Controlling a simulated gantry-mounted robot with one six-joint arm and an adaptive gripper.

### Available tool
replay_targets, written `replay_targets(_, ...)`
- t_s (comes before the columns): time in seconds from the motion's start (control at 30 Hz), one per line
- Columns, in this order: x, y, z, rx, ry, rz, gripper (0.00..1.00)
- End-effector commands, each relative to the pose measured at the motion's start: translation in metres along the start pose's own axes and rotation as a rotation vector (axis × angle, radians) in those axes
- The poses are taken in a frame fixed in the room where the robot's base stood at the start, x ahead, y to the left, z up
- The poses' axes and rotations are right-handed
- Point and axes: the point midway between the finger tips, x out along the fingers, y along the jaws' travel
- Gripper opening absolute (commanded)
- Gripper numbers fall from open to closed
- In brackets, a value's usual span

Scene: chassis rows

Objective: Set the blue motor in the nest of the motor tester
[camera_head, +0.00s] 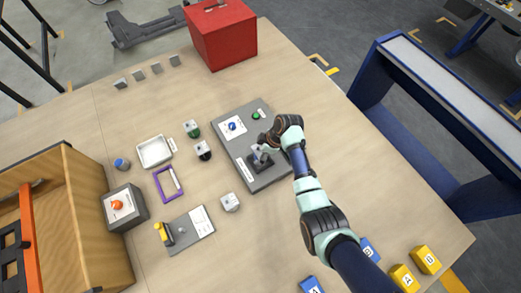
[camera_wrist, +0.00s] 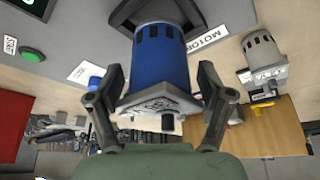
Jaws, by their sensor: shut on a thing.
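The blue motor (camera_wrist: 160,57) is between my gripper's fingers in the wrist view, with its grey end plate and shaft towards the camera. My gripper (camera_wrist: 162,101) is shut on it near that end plate. In the head view my gripper (camera_head: 263,151) is over the nest end of the grey motor tester (camera_head: 238,167), and the arm and fingers hide the motor. The dark nest (camera_head: 261,165) shows partly below the fingers. The motor's far end is at a dark grey part in the wrist view; I cannot tell whether it is seated or just above.
The tester carries a blue knob (camera_head: 232,126) and a green button (camera_head: 256,115). Left of it stand a green-topped motor (camera_head: 192,129), a black-topped motor (camera_head: 204,150) and a grey motor (camera_head: 230,202). A red box (camera_head: 221,37) stands at the back.

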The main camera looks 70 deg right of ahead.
Motion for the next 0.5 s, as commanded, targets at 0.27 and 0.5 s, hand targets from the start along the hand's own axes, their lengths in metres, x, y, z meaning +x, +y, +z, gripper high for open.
replay_targets(0.27,0.0010,0.0009,-0.0002,-0.001,0.002,0.002,0.10)
replay_targets(0.5,0.0072,0.0009,0.0024,-0.001,0.002,0.002,0.10)
